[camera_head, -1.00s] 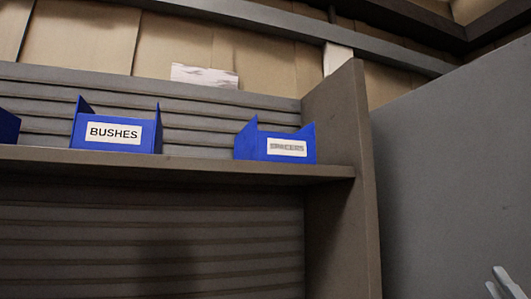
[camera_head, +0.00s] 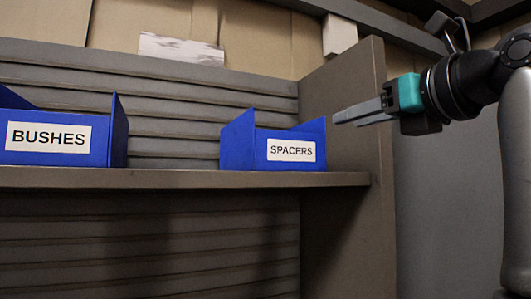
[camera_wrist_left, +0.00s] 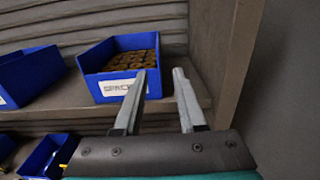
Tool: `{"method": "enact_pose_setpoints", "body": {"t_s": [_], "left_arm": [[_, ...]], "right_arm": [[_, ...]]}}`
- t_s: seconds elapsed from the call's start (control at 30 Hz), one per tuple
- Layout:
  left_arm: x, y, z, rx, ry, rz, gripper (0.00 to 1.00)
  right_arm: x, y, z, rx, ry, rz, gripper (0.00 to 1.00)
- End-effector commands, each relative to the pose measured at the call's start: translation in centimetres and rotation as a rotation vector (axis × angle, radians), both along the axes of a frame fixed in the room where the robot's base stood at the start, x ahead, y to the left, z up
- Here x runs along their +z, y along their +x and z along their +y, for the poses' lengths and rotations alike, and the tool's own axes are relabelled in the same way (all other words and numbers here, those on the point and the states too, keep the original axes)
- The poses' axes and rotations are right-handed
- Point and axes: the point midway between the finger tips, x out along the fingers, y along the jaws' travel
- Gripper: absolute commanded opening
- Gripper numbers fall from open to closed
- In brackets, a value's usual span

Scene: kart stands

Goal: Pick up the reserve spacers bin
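A blue bin labelled SPACERS (camera_head: 290,150) stands on a brown shelf, near its right end. In the left wrist view the same bin (camera_wrist_left: 110,89) holds many small brown round pieces. My left gripper (camera_head: 350,115) reaches in from the right in the head view, its fingers pointing left beside the bin's upper right edge. In the left wrist view the fingers (camera_wrist_left: 161,72) are apart with nothing between them. My right gripper is not in view.
A blue BUSHES bin (camera_head: 110,140) stands left on the same shelf (camera_head: 180,178), with a gap between the bins. A brown side panel (camera_head: 350,225) closes the shelf's right end. Another blue bin (camera_wrist_left: 48,155) sits lower in the left wrist view.

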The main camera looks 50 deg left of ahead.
Motion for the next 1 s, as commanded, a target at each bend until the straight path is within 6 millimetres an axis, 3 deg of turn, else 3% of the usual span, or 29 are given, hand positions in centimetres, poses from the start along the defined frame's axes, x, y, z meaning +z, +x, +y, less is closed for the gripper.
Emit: {"method": "enact_pose_setpoints", "body": {"t_s": [0.23, 0.47, 0.8, 1.0], "left_arm": [[0.2, 1.2, 4.6, 0.005, 0.001, 0.001, 0.40], [0.1, 1.7, 6.1, 0.005, 0.003, 0.001, 0.40], [0.1, 2.7, 10.4, 0.005, 0.004, 0.002, 0.40], [0.0, 2.8, 10.8, 0.003, 0.003, 0.001, 0.40]], "right_arm": [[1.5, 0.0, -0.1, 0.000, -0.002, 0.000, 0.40], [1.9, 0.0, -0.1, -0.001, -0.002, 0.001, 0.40], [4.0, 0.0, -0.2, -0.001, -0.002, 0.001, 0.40], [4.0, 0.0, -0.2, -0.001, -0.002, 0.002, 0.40]]}}
